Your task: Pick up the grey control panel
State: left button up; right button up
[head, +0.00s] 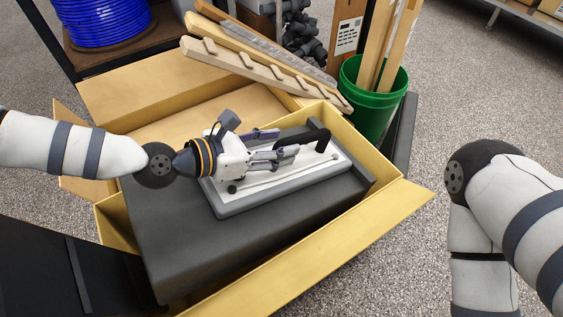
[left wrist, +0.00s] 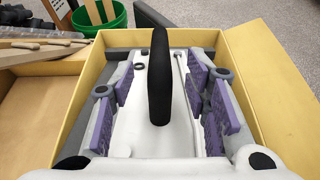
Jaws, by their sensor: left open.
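The grey control panel (head: 322,172) lies flat on a dark block inside the open cardboard box. It has a pale top face, a grey rim and a black handle (head: 318,138) standing up at its far right end. My left gripper (head: 281,148) is low over the panel, pointing along it toward the handle. It is open. In the left wrist view the black handle (left wrist: 160,78) stands centred between the two purple-padded fingers, with a gap on each side. The gripper hides part of the panel. My right gripper is outside the views.
The cardboard box (head: 330,245) has raised walls and open flaps around the dark block (head: 165,240). Wooden pieces (head: 262,68) lie across its back edge. A green bucket (head: 370,118) with boards stands behind. A blue tubing reel (head: 100,22) is at back left. Speckled floor is clear at right.

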pick_arm(q)
grip_shut()
jog(key=shift+r, duration=0.1)
